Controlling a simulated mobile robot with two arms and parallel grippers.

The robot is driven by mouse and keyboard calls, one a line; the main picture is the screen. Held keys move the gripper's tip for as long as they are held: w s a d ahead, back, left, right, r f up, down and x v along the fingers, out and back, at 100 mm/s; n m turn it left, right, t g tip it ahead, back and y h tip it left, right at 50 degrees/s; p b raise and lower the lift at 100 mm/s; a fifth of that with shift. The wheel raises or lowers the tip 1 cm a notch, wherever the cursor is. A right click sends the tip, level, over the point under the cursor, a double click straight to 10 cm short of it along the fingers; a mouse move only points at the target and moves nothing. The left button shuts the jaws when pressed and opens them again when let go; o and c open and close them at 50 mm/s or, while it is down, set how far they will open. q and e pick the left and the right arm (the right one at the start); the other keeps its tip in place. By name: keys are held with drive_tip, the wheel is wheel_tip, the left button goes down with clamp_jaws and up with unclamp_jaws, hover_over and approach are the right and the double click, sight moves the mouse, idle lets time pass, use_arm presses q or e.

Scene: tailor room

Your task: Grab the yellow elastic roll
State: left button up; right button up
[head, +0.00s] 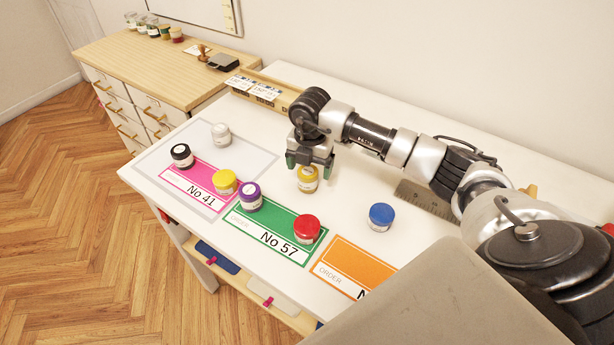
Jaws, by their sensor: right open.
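A yellow elastic roll (307,180) stands on the white table just below my right gripper. Another yellow roll (225,183) stands on the pink No 41 card (194,188). My right gripper (311,163) is open and points down, its fingers over the first yellow roll. I cannot tell whether the fingers touch the roll; its upper back is partly hidden by the gripper. My left gripper is not in view.
A purple roll (249,197) and a red roll (306,229) are on the green No 57 card (268,236). A blue roll (381,217) stands to the right. Black (182,156) and white (221,134) rolls stand at the left. A metal ruler (428,198) lies under my right arm.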

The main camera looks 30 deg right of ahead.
sight(308, 171)
drive_tip(key=shift+w+a+f+p, duration=0.1)
drive_tip(key=shift+f+p, duration=0.25)
drive_tip(key=shift+f, duration=0.8)
drive_tip(key=shift+w+a+f+p, duration=0.1)
drive_tip(key=shift+f+p, duration=0.2)
drive_tip(key=shift+f, duration=0.85)
drive_tip(key=c, duration=1)
